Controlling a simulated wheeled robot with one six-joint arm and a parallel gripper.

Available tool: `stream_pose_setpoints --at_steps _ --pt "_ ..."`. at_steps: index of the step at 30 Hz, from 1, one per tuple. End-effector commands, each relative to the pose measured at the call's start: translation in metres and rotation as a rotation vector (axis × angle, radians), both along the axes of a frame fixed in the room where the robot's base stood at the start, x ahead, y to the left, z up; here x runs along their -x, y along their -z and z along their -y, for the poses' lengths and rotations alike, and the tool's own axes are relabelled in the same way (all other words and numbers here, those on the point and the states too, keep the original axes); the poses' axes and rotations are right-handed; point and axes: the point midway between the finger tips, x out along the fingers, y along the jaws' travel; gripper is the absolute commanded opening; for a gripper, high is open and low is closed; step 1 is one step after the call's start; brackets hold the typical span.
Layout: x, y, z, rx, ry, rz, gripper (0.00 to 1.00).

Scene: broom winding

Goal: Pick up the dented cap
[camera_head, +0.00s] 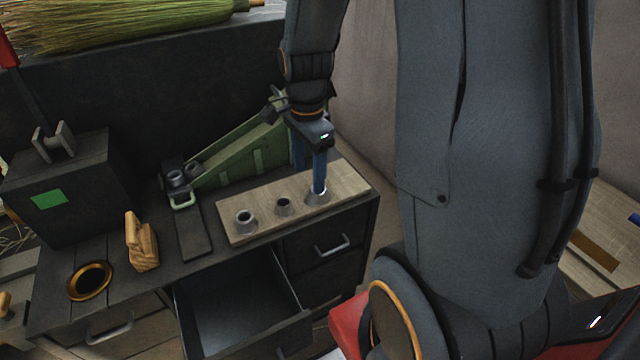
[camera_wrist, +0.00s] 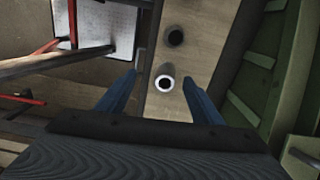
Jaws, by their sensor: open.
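A wooden board (camera_head: 263,221) on the dark cabinet top carries three small caps in a row. A pale metal cap (camera_head: 245,222) is at the left, a darker cap (camera_head: 283,208) in the middle, and a metal cap (camera_head: 317,197) at the right. My gripper (camera_head: 319,184) is open, its blue fingers pointing down at the right cap and partly hiding it. In the wrist view a ring-topped cap (camera_wrist: 165,83) shows between my open fingers (camera_wrist: 161,90), and a dark cap (camera_wrist: 176,36) lies beyond. I cannot make out a dent on any cap.
A green ramp-shaped stand (camera_head: 240,155) stands close behind the board. A wooden block (camera_head: 140,243), a dark strip (camera_head: 193,232) and a brass ring (camera_head: 90,281) lie left. An open drawer (camera_head: 240,315) juts out below. A broom (camera_head: 120,25) lies on the back ledge.

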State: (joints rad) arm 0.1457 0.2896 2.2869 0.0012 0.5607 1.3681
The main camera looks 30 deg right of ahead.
Motion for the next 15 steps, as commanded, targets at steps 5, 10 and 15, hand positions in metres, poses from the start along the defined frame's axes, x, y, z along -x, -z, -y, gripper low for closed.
stream_pose_setpoints --at_steps 5,10,15 --pt "-0.013 -0.007 0.019 -0.001 0.317 -0.004 0.60" --pt "-0.018 -0.005 0.026 -0.001 0.443 -0.006 0.60" --pt "-0.018 0.009 0.027 -0.001 0.456 -0.008 0.60"
